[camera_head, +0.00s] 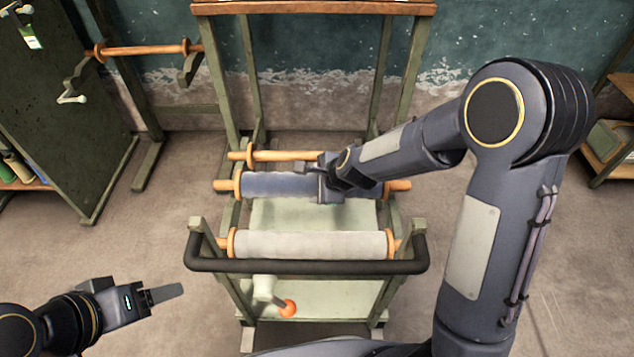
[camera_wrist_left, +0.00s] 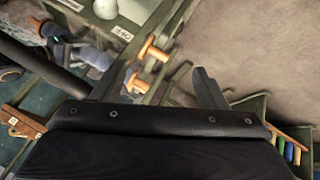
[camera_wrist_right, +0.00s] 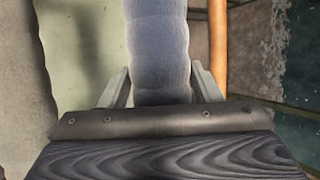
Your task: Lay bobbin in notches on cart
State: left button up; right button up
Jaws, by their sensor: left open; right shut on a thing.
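A bobbin wound with blue-grey material (camera_head: 272,185) lies across the cart (camera_head: 232,215), its wooden ends reaching past both side rails. My right gripper (camera_head: 330,185) is shut on this bobbin near its middle; the right wrist view shows the blue-grey roll (camera_wrist_right: 160,50) between the fingers. Whether the bobbin's ends touch the notches cannot be told. A bobbin with pale material (camera_head: 310,245) lies nearer, behind the black handle bar. A bare wooden bobbin (camera_head: 285,156) lies just beyond the blue-grey one, partly hidden by my right arm. My left gripper (camera_head: 165,293) is open and empty, left of the cart.
The black handle bar (camera_head: 305,267) runs across the cart's near end. A shelf (camera_head: 610,140) is at the right. Floor beside the cart is clear.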

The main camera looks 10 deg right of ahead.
jog(key=shift+f, duration=0.2)
dwell(0.4)
jog(key=shift+f+b, duration=1.15)
jog(key=shift+b, duration=0.1)
jog(key=shift+f+b, duration=0.4)
jog(key=shift+f, duration=0.2)
dwell(0.5)
jog(key=o, duration=1.4)
jog(key=shift+p+v, duration=1.95)
jog(key=shift+v, duration=1.95)
